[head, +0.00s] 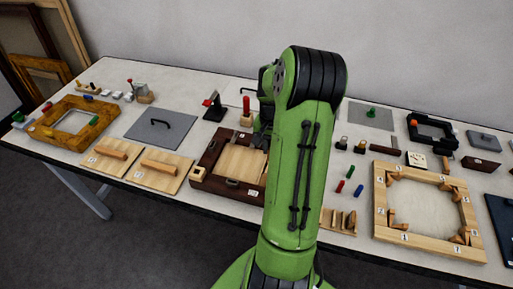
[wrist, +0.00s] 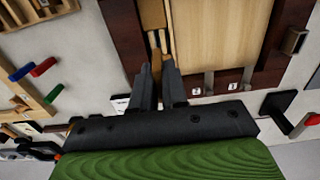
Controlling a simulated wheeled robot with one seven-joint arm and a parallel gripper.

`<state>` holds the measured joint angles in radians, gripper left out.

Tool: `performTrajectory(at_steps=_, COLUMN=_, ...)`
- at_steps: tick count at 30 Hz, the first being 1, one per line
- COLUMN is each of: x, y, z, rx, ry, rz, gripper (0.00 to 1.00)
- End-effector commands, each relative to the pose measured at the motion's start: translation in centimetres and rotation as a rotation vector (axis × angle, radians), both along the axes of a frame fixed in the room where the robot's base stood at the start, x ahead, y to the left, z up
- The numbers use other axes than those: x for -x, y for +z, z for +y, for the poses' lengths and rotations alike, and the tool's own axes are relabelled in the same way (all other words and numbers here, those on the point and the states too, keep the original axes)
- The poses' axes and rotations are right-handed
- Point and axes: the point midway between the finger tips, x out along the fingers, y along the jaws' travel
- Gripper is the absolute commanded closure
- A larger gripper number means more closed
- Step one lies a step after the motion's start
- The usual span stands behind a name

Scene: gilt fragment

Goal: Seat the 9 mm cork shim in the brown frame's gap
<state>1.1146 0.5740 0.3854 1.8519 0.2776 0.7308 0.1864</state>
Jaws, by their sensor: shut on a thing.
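The brown frame (head: 208,157) lies on the table left of my arm, with a pale wood panel (head: 240,163) inside it. In the wrist view the dark brown frame (wrist: 124,35) runs down beside the panel (wrist: 212,32), with a narrow gap between them. My gripper (wrist: 158,72) is shut on a thin tan piece, seemingly the cork shim (wrist: 156,62), at this gap. Another tan strip (wrist: 152,14) lies further along the gap. I cannot tell how deep the held shim sits. In the head view my arm hides the shim and most of the gripper.
A rack with upright wood pieces (head: 340,220) stands right of my arm, near the front edge. A light wood frame (head: 381,215) lies further right. Red (head: 340,186) and blue (head: 358,190) pegs are between. Wood boards with handles (head: 160,168) lie left.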

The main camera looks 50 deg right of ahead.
Motion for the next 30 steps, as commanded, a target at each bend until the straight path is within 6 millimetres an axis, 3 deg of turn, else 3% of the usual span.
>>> performTrajectory(at_steps=13, x=0.1, y=-0.1, z=-0.1, rx=0.000, ry=-0.005, rz=0.000, gripper=1.00)
performTrajectory(at_steps=30, x=0.2, y=-5.8, z=-0.1, rx=-0.001, ry=-0.003, rz=0.000, gripper=1.00)
